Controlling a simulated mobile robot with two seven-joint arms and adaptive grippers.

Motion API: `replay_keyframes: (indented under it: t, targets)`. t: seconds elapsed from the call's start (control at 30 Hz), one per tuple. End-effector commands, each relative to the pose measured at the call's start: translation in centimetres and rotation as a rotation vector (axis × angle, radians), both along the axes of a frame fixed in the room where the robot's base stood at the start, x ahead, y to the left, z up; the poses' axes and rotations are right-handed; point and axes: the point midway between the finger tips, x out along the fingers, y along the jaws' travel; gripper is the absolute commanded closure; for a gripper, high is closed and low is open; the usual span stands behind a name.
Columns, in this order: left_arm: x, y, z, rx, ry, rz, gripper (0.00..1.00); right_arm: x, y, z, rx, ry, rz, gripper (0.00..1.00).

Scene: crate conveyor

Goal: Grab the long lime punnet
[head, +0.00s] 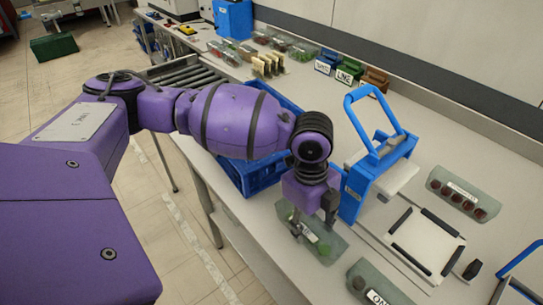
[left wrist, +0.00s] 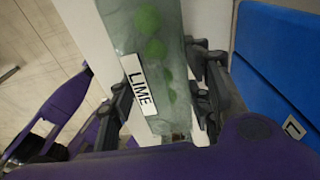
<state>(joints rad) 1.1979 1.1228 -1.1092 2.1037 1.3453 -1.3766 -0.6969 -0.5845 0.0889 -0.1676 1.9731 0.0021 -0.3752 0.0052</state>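The long lime punnet (head: 326,246) lies on the table below my left gripper (head: 313,222) in the head view. In the left wrist view the punnet (left wrist: 150,45) is a long pale see-through tray with green limes and a white LIME label. My left gripper (left wrist: 165,105) is open, with one dark finger on each long side of the punnet. I cannot tell whether the fingers touch its walls. The wrist hides part of the punnet in the head view. My right gripper is not in view.
A blue crate (head: 262,176) stands to the left of the gripper. A blue frame with a handle (head: 358,186) stands close on its right. Another labelled punnet (head: 368,286) lies in front, and a punnet with dark round items (head: 463,194) lies at the right.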

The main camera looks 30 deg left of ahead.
Motion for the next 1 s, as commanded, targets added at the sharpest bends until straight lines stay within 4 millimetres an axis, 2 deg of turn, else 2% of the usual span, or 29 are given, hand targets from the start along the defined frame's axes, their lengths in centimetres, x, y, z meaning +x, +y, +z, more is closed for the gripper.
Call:
replay_keyframes:
  t: [0.03, 0.17, 0.43, 0.57, 0.73, 1.0]
  targets:
    - [0.1, 0.0, 0.1, 0.001, -0.001, -0.001, 0.66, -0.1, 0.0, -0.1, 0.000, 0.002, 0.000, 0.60]
    - [0.1, 0.0, 0.1, 0.000, -0.002, -0.001, 0.82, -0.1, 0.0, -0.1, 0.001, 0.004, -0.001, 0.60]
    - [0.1, 0.0, 0.3, 0.000, -0.004, -0.001, 0.82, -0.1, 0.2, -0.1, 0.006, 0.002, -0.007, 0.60]
    - [0.2, 0.0, 1.1, 0.000, -0.006, 0.000, 0.82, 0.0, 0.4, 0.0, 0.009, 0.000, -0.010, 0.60]
    - [0.3, 0.0, 3.5, -0.001, -0.007, -0.001, 0.82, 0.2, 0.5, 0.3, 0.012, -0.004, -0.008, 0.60]
    - [-4.2, -2.3, 9.5, -0.003, -0.011, -0.008, 0.82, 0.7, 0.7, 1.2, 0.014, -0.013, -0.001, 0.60]
